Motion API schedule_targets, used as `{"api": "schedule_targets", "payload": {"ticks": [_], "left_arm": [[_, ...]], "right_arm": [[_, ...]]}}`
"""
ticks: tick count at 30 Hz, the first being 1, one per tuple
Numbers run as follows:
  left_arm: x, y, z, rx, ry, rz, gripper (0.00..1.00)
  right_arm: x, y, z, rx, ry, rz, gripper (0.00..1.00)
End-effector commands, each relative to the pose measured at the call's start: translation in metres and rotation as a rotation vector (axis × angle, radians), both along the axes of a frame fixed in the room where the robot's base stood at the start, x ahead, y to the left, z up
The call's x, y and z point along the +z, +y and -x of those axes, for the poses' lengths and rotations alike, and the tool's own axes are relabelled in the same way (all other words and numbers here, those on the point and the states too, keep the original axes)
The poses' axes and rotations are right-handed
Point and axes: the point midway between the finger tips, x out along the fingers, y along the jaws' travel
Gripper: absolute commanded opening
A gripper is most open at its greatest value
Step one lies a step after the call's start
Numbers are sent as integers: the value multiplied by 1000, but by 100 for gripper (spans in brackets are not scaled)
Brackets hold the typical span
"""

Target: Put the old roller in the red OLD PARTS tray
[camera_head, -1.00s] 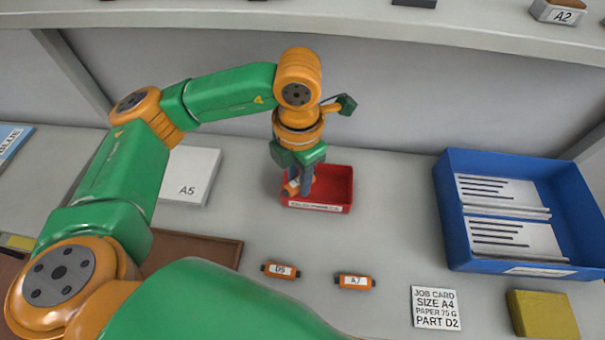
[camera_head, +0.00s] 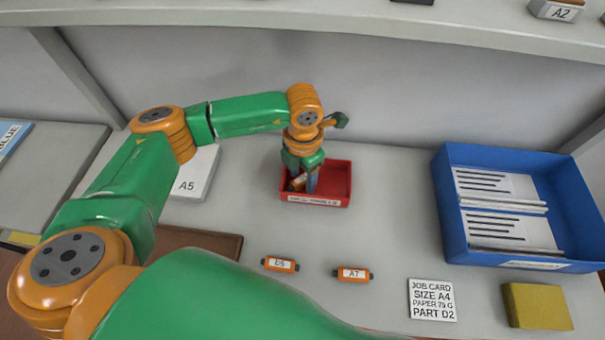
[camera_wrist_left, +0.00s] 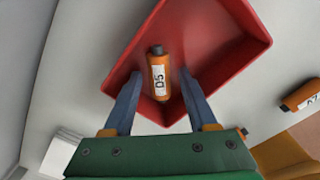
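An orange roller labelled D5 (camera_wrist_left: 158,78) is inside the red tray (camera_wrist_left: 223,75), near one corner in the left wrist view. In the head view this roller (camera_head: 298,183) shows tilted, partly behind a finger, within the tray (camera_head: 318,201). My left gripper (camera_head: 305,185) reaches down into the tray. In the left wrist view its blue fingers (camera_wrist_left: 161,80) stand apart on both sides of the roller, with a gap at each side. I cannot tell whether the roller rests flat on the tray floor. My right gripper is not in view.
Two more orange rollers, D5 (camera_head: 280,265) and A7 (camera_head: 352,274), lie on the table in front. A job card (camera_head: 432,300), a yellow block (camera_head: 537,306) and a blue tray with paper (camera_head: 510,262) are at right. A white A5 stack (camera_head: 194,178) lies at left.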

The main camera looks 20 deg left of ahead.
Motion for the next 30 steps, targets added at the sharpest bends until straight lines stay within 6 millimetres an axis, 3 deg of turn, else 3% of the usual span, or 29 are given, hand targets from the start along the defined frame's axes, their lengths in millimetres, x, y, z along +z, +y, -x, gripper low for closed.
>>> {"api": "schedule_targets", "payload": {"ticks": [10,18,21,30], "left_arm": [[8,0,-1,0,-2,1,61],[63,-1,-1,0,-5,1,61],[75,-1,0,0,-3,1,61],[79,-1,0,0,0,1,61]], "right_arm": [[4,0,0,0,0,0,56],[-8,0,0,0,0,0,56],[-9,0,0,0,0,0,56],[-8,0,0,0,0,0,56]]}}
